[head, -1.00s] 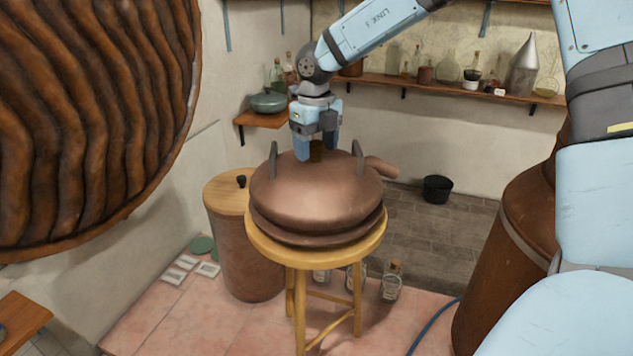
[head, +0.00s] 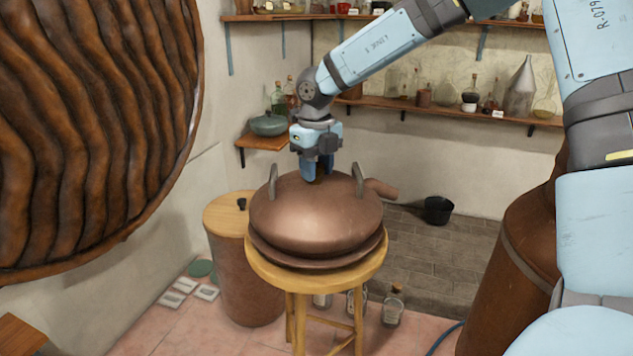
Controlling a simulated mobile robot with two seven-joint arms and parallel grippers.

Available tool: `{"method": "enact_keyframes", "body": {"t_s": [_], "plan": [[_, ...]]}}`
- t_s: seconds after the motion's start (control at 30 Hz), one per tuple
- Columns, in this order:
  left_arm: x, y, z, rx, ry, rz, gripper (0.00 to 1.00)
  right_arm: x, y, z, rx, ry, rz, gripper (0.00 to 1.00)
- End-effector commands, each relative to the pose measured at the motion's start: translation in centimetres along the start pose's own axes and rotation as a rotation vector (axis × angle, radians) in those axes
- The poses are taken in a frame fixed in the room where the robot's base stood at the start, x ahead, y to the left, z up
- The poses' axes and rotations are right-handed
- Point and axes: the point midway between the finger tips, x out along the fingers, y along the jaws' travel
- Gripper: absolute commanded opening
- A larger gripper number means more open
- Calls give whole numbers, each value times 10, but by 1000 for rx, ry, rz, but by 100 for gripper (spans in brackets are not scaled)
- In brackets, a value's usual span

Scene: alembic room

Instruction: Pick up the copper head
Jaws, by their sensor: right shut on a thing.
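The copper head (head: 315,214) is a rounded copper dome with a wide lower rim, two dark upright side handles and a short spout at its right. It rests on a round wooden stool (head: 262,268) in the middle of the head view. My right gripper (head: 318,172) points straight down at the top centre of the dome, between the two handles. Its fingers are shut on the small knob at the top, which they mostly hide. My left gripper is not in view.
A copper drum with a wooden lid (head: 226,212) stands close at the left of the stool. Glass jars (head: 393,310) stand on the floor behind it. A large copper vessel (head: 505,270) is at the right. A black bucket (head: 438,210) stands behind. Shelves (head: 440,108) line the wall.

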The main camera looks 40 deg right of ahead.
Motion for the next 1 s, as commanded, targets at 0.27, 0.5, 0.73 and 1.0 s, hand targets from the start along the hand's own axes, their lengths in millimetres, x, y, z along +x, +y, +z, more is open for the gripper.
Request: {"method": "enact_keyframes", "body": {"t_s": [0.27,0.5,0.73,1.0], "plan": [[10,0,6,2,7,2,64,-44,0,2,-1,-12,0,0],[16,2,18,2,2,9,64,-106,0,2,0,-12,0,0],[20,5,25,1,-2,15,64,-158,0,1,0,-9,-1,0],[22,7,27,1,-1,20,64,-192,0,1,-1,-6,-1,0]]}}
